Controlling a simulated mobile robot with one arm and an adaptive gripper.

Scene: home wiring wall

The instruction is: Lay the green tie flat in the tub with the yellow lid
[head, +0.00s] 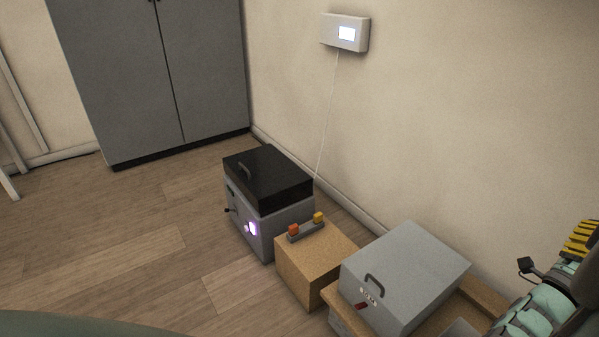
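I see neither a green tie nor a tub with a yellow lid in the head view. My arm enters at the lower right corner. A yellow ribbed part at the right edge appears to belong to my gripper (581,239). It is cut off by the frame, so I cannot tell whether it is open or holds anything.
A grey box with a black lid (268,178) stands on the wooden floor by the wall. Beside it is a wooden block (315,262) bearing a bar with orange and yellow pieces (306,228). A grey-lidded box (408,270) sits nearer. A grey cabinet (150,70) stands behind. Floor at left is clear.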

